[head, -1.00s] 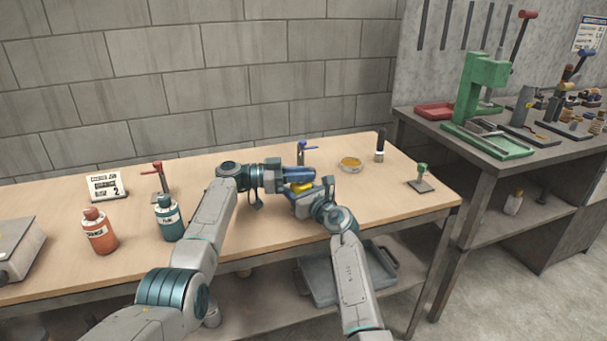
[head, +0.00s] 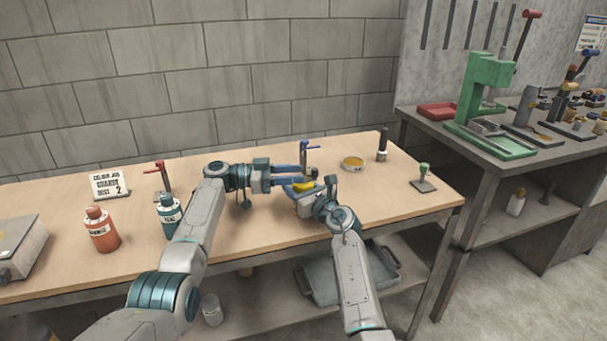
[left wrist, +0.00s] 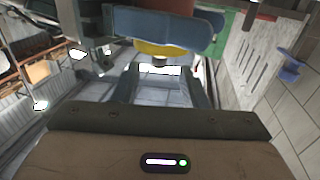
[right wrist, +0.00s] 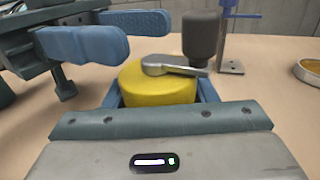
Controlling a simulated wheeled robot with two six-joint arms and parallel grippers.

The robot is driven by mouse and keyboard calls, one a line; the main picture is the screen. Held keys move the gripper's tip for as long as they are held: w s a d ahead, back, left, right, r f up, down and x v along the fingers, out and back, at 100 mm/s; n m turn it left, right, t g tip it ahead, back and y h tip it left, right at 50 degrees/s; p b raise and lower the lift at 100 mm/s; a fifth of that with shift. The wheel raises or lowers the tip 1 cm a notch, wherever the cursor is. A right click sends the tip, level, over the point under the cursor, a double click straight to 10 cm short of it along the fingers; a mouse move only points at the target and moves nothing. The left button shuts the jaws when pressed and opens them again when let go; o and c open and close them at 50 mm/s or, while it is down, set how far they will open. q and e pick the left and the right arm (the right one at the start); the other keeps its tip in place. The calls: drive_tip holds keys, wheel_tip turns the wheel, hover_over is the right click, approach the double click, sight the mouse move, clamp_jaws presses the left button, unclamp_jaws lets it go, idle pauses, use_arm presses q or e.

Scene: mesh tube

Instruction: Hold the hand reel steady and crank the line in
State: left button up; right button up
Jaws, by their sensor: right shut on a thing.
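The hand reel is a yellow drum (right wrist: 160,84) with a grey crank arm (right wrist: 172,66) and an upright dark knob (right wrist: 202,36) in the right wrist view. The drum also shows in the head view (head: 303,187). My right gripper (right wrist: 160,92) is shut on the drum, a blue finger at each side. My left gripper (head: 297,175) is open and empty, its two blue fingers apart, left of and beside the reel. Its fingers (right wrist: 110,35) also show at upper left in the right wrist view, clear of the knob. In the left wrist view the yellow drum (left wrist: 160,50) is partly hidden.
A blue-handled stand (head: 304,155) is just behind the reel. A yellow dish (head: 353,163), a dark cylinder (head: 383,145) and a green-knobbed stand (head: 423,178) stand to the right. Orange (head: 102,230) and teal bottles (head: 169,215) stand left. The front right tabletop is clear.

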use_arm(q)
drive_tip(key=a, duration=0.3)
drive_tip(key=shift+s+a, duration=0.15)
drive_tip(key=shift+a, duration=0.25)
drive_tip(key=shift+c, duration=0.5)
